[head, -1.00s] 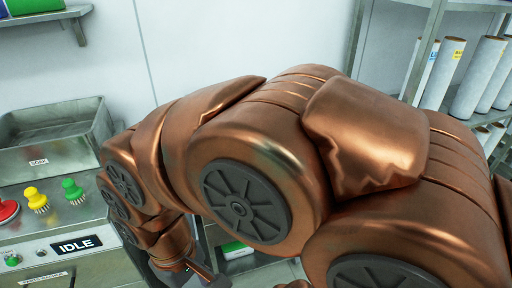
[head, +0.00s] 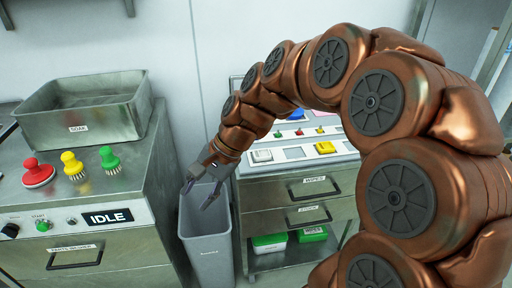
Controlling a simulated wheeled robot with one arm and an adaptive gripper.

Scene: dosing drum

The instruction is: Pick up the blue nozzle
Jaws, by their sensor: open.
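My gripper (head: 197,196) hangs at the end of my copper arm in the middle of the head view. Its two grey fingers are open and point down, with nothing between them. It is over or in front of the grey bin's mouth; I cannot tell which. I cannot clearly make out a blue nozzle. Small coloured items, too small to identify, lie on the white-topped drawer cart behind my arm, and my arm hides part of that top.
The grey bin (head: 207,253) stands between the left metal counter (head: 130,205) and the drawer cart (head: 283,192). The counter holds a SOAK basin (head: 85,117) and red (head: 38,177), yellow (head: 73,168) and green (head: 110,163) brushes. A yellow item (head: 325,147) lies on the cart.

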